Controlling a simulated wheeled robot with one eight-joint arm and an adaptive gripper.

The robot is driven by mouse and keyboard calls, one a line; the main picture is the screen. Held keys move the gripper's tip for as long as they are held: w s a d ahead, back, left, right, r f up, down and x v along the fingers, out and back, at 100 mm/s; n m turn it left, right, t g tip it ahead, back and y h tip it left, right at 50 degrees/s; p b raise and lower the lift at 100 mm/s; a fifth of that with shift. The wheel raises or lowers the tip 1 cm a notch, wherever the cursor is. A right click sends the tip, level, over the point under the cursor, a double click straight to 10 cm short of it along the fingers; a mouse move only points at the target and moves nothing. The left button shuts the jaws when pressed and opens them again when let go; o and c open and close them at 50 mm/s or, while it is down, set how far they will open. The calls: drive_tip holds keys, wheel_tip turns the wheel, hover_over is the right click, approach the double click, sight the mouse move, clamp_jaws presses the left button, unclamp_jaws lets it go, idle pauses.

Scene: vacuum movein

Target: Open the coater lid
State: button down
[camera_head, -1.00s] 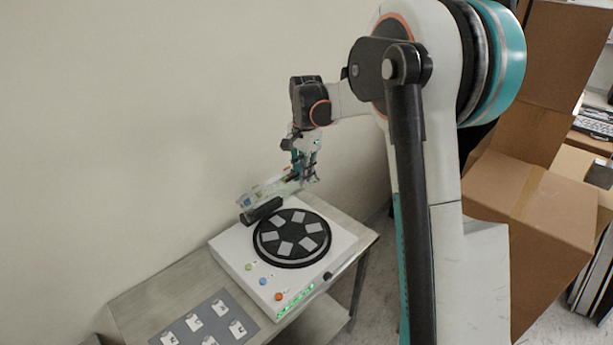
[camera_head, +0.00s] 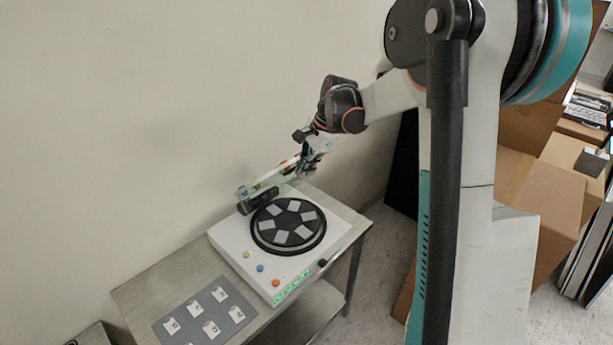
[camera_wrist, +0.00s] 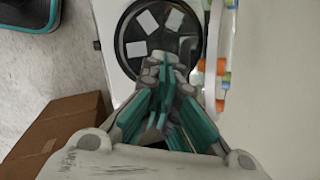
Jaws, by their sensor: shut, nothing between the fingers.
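The coater (camera_head: 225,240) is a white box on a table, with a black round plate (camera_head: 313,245) bearing several pale square pieces. Its lid (camera_head: 262,184), a clear panel with coloured marks, stands raised at the back above a dark hinge block (camera_head: 256,201). In the wrist view the lid (camera_wrist: 221,75) shows nearly edge-on, right of my fingers. My gripper (camera_head: 306,172) is shut and empty at the lid's right end, above the coater's back. The wrist view shows the fingers (camera_wrist: 166,75) together beside the lid, over the plate's edge; I cannot tell whether they touch the lid.
A grey mat (camera_head: 190,318) with several white pieces lies on the table (camera_head: 150,285) left of the coater. Coloured buttons sit on the coater's front. The wall (camera_head: 130,130) is close behind. Cardboard boxes (camera_head: 545,195) stand at the right.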

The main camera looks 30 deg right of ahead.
drive_tip(key=s+d+f+m+t+y+b, duration=0.1)
drive_tip(key=s+d+m+t+b, duration=0.1)
drive_tip(key=s+m+t+b, duration=0.4)
drive_tip(key=s+d+f+m+t+y+b, duration=0.1)
drive_tip(key=s+d+f+m+t+b, duration=0.2)
drive_tip(key=s+m+t, duration=0.45)
drive_tip(key=w+a+g+b, duration=0.1)
drive_tip(key=w+a, duration=0.1)
drive_tip(key=w, duration=0.5)
drive_tip(key=w+a+r+m+g+b, duration=0.1)
drive_tip(key=w+a, duration=0.1)
drive_tip(key=w, duration=0.5)
drive_tip(key=shift+a+r+b, duration=0.25)
drive_tip(key=shift+b, duration=0.1)
drive_tip(key=shift+w+r+p, duration=0.25)
drive_tip(key=shift+r+p, duration=0.05)
drive_tip(key=shift+p, duration=0.05)
drive_tip(key=w+a+r+g+p, duration=0.1)
drive_tip(key=w+a+r+p, duration=0.1)
drive_tip(key=w, duration=0.5)
drive_tip(key=w+a+r+g+p, duration=0.1)
drive_tip(key=w+a+r+p, duration=0.2)
drive_tip(key=w+r+p, duration=0.2)
drive_tip(key=w+a+r+g+h+p, duration=0.1)
drive_tip(key=w+a+r+g+p, duration=0.1)
drive_tip(key=w, duration=0.9)
wheel_tip(320, 180, up, 2)
drive_tip(key=shift+a+r+p, duration=0.15)
drive_tip(key=shift+a+p, duration=0.55)
drive_tip(key=shift+a, duration=0.05)
